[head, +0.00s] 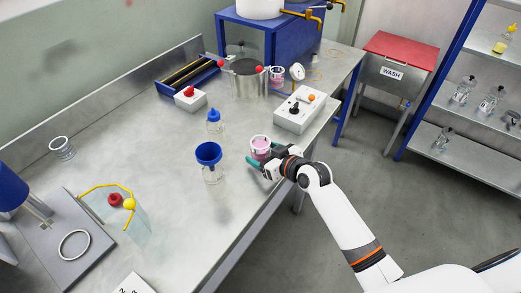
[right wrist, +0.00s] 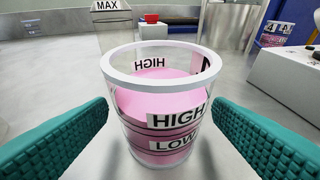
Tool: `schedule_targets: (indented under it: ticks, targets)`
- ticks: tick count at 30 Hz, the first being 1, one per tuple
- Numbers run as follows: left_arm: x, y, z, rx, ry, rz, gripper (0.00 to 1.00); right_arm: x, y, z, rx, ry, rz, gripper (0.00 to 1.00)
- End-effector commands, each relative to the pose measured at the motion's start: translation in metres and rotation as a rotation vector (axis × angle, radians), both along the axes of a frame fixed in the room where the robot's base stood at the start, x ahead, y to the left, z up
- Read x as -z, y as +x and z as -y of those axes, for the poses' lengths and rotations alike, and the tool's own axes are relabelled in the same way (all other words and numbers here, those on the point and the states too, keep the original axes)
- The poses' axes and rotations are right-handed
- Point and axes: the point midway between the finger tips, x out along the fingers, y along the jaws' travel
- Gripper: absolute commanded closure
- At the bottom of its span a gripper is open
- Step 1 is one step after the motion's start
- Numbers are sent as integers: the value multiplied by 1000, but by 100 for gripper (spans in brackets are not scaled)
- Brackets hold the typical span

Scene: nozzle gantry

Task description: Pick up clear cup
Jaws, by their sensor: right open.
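A clear cup (head: 261,143) with a white rim and pink contents stands upright near the table's right edge. In the right wrist view the cup (right wrist: 163,98) fills the middle, with HIGH and LOW labels on its wall. My right gripper (head: 258,163) is open, its teal padded fingers on either side of the cup. Another clear cup (head: 62,149) stands far left on the table and looks empty. A further pink-filled cup (head: 277,74) stands at the back. My left gripper is not in view.
A bottle with a blue funnel (head: 209,155) and a blue-capped bottle (head: 214,115) stand left of the gripper. A white control box (head: 299,112) and a metal pot (head: 248,82) are behind it. The steel table (head: 150,150) is clear at centre left.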

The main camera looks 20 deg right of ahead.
Motion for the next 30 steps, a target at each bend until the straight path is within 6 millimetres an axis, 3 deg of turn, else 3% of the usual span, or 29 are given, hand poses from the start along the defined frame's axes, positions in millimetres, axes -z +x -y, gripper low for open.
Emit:
schedule_targets:
  ticks: [4, 12, 21, 30]
  targets:
    - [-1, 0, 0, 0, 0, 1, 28, 5, 13, -5, 2, 0, 1, 25]
    - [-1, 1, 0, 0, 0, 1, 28, 6, 14, -5, 1, -1, 1, 27]
    - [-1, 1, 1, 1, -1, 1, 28, 6, 14, -5, 1, -1, 2, 76]
    - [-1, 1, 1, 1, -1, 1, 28, 0, 15, -5, 1, -2, 5, 77]
